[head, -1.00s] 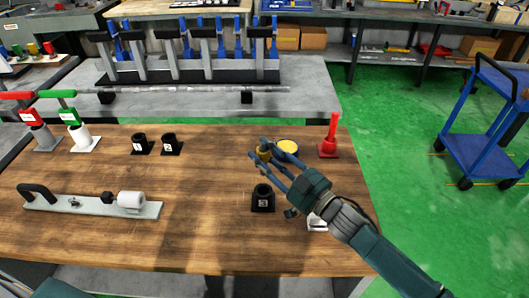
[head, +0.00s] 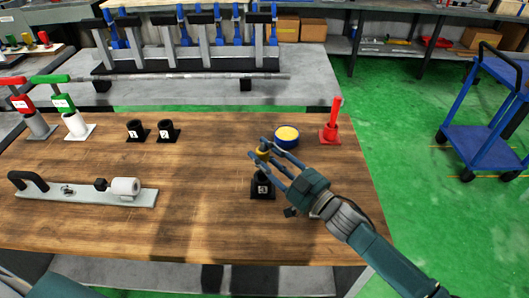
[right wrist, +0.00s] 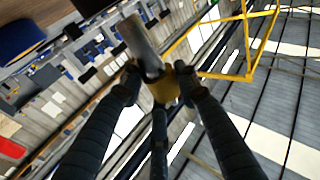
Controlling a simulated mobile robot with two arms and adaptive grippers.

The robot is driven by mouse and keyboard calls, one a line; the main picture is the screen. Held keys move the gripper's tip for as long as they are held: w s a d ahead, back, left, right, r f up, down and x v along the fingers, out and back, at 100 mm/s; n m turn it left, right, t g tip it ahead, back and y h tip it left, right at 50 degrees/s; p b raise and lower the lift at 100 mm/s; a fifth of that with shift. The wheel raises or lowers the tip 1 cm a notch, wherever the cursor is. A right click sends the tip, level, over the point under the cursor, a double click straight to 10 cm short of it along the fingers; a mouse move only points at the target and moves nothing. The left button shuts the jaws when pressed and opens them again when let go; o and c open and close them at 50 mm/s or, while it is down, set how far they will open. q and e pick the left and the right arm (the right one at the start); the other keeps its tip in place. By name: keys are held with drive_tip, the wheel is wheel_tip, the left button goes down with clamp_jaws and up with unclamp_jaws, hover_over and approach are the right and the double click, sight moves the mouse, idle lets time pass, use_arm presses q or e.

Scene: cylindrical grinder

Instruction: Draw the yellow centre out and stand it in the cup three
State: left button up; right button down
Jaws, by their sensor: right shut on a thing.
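My right gripper (head: 268,158) is shut on the yellow centre (head: 264,151), just above the black cup three (head: 262,188) in the head view. The cup stands on the wooden table and its mouth is partly hidden by the fingers. I cannot tell whether the centre's lower end touches the cup or is inside it. In the right wrist view the fingers close around the centre's yellow band (right wrist: 163,88), and its grey metal shaft (right wrist: 141,45) sticks out beyond them. My left gripper is not in view.
Two more black cups (head: 137,132) (head: 167,132) stand further left. A round blue-and-yellow container (head: 287,136) is just behind the gripper, with a red stand (head: 331,128) to its right. A grey fixture bar (head: 85,194) lies at left. The table's middle is clear.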

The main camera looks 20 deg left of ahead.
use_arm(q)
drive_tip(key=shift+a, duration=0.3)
use_arm(e)
drive_tip(key=shift+r, duration=0.15)
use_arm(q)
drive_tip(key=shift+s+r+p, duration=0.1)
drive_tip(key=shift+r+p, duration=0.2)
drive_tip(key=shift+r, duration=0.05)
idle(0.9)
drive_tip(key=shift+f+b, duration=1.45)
use_arm(e)
drive_tip(key=shift+f, duration=1.8)
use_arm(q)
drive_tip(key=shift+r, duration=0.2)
use_arm(e)
drive_tip(key=shift+r, duration=0.15)
use_arm(q)
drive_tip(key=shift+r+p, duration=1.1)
drive_tip(key=shift+p, duration=0.2)
use_arm(e)
drive_tip(key=shift+r, duration=1.25)
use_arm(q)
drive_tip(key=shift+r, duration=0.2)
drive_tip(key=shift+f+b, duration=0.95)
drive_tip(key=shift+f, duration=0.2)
use_arm(e)
drive_tip(key=shift+f, duration=1.35)
drive_tip(key=c, duration=1.2)
unclamp_jaws()
drive_tip(key=shift+f, duration=0.1)
